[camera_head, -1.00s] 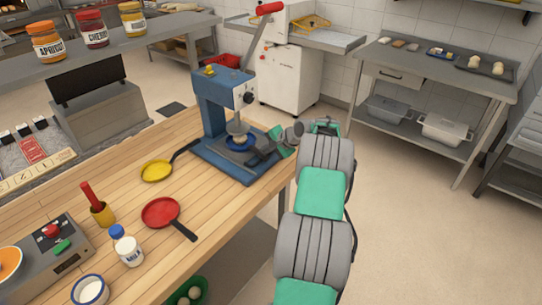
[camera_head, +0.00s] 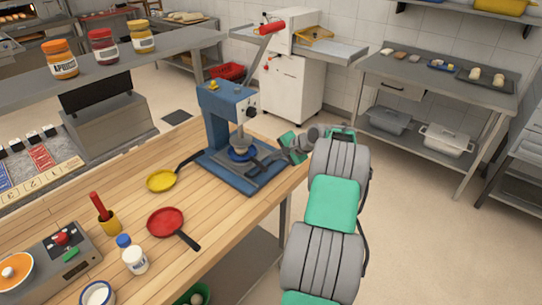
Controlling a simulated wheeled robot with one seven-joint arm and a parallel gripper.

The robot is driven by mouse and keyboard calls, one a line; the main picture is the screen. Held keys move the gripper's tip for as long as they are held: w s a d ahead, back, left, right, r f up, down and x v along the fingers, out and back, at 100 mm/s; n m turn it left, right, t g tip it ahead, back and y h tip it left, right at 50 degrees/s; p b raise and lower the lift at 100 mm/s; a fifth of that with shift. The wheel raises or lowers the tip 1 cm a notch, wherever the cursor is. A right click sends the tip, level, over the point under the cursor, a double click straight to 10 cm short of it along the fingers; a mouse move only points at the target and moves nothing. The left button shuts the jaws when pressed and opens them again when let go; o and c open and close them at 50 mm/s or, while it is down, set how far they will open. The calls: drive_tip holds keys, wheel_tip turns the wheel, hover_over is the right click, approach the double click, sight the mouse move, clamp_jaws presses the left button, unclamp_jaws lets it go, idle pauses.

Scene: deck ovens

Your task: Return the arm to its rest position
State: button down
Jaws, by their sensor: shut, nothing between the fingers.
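My arm with green and grey links reaches in from the lower right. A round grey plate with a blue rim sits under the press head.
A yellow pan (camera_head: 161,180), a red pan (camera_head: 165,222), a white bottle (camera_head: 134,259) and a yellow pot (camera_head: 108,221) stand left of the press. Jars (camera_head: 103,47) line a shelf behind. Open floor (camera_head: 420,240) lies right of my arm.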

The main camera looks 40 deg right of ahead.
drive_tip(key=a+r+n, duration=0.1)
drive_tip(key=a+r, duration=0.2)
drive_tip(key=a+r+n+g, duration=0.1)
drive_tip(key=a+r, duration=0.2)
drive_tip(key=a, duration=0.1)
drive_tip(key=shift+w+a+r+n, duration=0.2)
drive_tip(key=shift+a+r+n, duration=0.1)
drive_tip(key=shift+n, duration=0.1)
drive_tip(key=s+a+r+n+g, duration=0.1)
drive_tip(key=s+a+r+n, duration=0.15)
drive_tip(key=a, duration=0.45)
drive_tip(key=s+a+r+n, duration=0.1)
drive_tip(key=a+r+n, duration=0.15)
drive_tip(key=a, duration=0.35)
drive_tip(key=s+a+r+n+g, duration=0.1)
drive_tip(key=s+a+r, duration=0.15)
drive_tip(key=a, duration=0.45)
drive_tip(key=s+a+n+h, duration=0.1)
drive_tip(key=s+a+n, duration=0.2)
drive_tip(key=s+a, duration=0.3)
drive_tip(key=s+a+n+g, duration=0.1)
drive_tip(key=s+a+n, duration=0.2)
drive_tip(key=s, duration=1)
drive_tip(key=a+f, duration=0.1)
drive_tip(key=a, duration=0.2)
drive_tip(key=shift+a+n+g+h, duration=0.15)
drive_tip(key=shift+n+g+h, duration=0.15)
drive_tip(key=shift+n+h, duration=0.1)
